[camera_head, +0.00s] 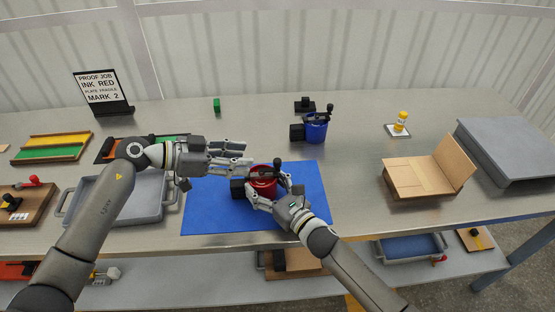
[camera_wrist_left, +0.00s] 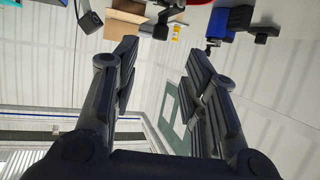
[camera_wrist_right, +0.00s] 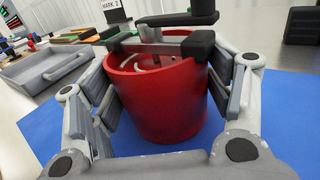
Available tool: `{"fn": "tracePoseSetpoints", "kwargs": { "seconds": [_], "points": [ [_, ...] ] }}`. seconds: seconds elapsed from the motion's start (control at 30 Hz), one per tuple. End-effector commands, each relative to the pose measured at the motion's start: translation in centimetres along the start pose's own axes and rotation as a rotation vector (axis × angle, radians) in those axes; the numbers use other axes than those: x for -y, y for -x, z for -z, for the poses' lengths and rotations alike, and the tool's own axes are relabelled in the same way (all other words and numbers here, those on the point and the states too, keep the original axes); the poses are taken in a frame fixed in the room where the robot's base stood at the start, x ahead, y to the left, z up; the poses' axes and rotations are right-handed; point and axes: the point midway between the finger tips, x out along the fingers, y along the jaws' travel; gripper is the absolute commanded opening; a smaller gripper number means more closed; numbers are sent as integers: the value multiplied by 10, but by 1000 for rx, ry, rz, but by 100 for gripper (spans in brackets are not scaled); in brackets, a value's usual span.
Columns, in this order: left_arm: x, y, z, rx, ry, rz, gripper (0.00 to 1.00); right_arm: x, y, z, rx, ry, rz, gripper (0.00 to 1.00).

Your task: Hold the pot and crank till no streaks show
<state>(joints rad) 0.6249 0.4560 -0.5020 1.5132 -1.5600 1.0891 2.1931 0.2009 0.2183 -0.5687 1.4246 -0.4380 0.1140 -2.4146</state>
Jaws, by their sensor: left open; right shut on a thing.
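The red pot (camera_head: 263,188) stands upright on the blue mat (camera_head: 213,216). A dark crank (camera_wrist_right: 150,42) spans its top and ends in a black knob (camera_wrist_right: 202,12). The right wrist view shows pale curved streaks (camera_wrist_right: 157,62) inside the pot (camera_wrist_right: 160,108). My right gripper (camera_head: 266,191) is shut around the pot, with a finger on each side. My left gripper (camera_head: 247,156) is open and empty, just above and left of the pot near the crank. In the left wrist view its fingers (camera_wrist_left: 160,52) are spread with nothing between them.
A blue pot (camera_head: 316,130) with a crank stands behind the mat. A sign (camera_head: 102,88) reads "INK RED" and "MARK 2". A grey tray (camera_head: 120,205) lies left and an open cardboard box (camera_head: 415,178) right. The mat's right part is clear.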

Motion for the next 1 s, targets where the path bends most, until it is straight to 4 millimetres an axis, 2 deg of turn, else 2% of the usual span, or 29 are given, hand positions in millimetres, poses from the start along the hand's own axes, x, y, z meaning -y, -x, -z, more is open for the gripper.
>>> {"fn": "tracePoseSetpoints", "kwargs": {
  "seconds": [0.3, 0.5, 0.7, 1.0],
  "points": [
    [-1, -62, 1, -2, -1, -4, 40, 0, 0, 0, 0, 0, -1, 36],
    [-1, -95, 1, -1, -1, -3, 40, 0, 0, 0, -1, 0, 0, 36],
    [-1, -110, 0, 1, -4, -2, 40, 0, 0, 0, -1, 0, 0, 36],
    [-1, -112, 0, 2, -4, -1, 40, 0, 0, 0, -1, 0, 1, 36]
  ]
}}
